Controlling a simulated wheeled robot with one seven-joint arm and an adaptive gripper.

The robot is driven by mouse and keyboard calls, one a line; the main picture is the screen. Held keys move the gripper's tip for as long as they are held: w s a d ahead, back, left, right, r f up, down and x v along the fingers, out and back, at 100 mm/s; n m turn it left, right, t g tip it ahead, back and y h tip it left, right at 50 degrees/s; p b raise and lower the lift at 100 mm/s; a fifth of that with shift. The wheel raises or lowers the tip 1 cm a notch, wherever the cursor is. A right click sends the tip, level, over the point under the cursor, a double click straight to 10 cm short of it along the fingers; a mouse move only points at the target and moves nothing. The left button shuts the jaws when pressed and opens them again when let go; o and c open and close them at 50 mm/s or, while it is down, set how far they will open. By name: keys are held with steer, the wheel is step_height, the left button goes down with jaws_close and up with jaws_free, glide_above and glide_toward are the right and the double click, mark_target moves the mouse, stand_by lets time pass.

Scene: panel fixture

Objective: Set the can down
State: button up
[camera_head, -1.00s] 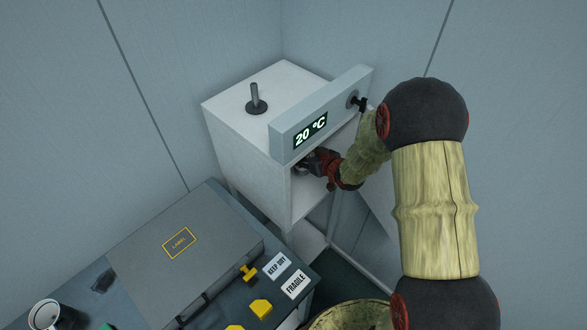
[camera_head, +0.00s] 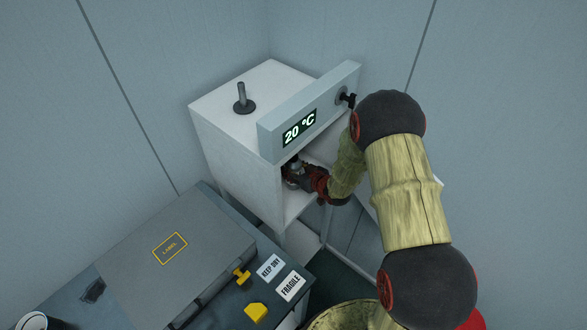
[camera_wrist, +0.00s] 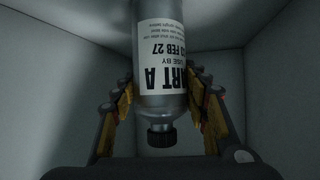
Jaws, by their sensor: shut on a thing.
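The can (camera_wrist: 161,75) is a grey metal cylinder with a white printed label and a black cap. In the wrist view it lies between the two fingers of my gripper (camera_wrist: 160,110), which is shut on it. In the head view my gripper (camera_head: 297,178) reaches into the open front of the white cabinet (camera_head: 231,150), below its 20 °C display (camera_head: 299,128). Only a small part of the can shows there. I cannot tell whether the can touches the cabinet floor.
Plain grey inner walls (camera_wrist: 270,70) stand on both sides of my gripper. A grey case (camera_head: 170,250) lies on the bench to the left, beside the KEEP DRY and FRAGILE labels (camera_head: 290,286). A yellow piece (camera_head: 256,311) is near them.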

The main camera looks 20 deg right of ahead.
steer(key=o, duration=1.6)
steer(key=shift+c, duration=0.2)
steer(key=shift+r, duration=0.1)
steer(key=p+v, duration=0.2)
steer(key=v, duration=1)
steer(key=s+d+r+m+g+h, duration=0.1)
steer(key=s+d+r+h, duration=0.15)
steer(key=r, duration=0.75)
steer(key=s+d+r+m+g+h, duration=0.1)
steer(key=s+d+r+g+h, duration=0.2)
steer(key=r, duration=0.8)
steer(key=s+a+r, duration=0.2)
steer(key=s+a, duration=0.1)
steer(key=s, duration=0.4)
steer(key=s+a+r+m+g+y, duration=0.1)
steer(key=s+a+r, duration=0.2)
steer(key=s, duration=0.5)
steer(key=s+a+r+g, duration=0.1)
steer(key=s+a+r, duration=0.2)
steer(key=s, duration=0.5)
steer(key=shift+m+y, duration=0.3)
steer(key=shift+y, duration=0.05)
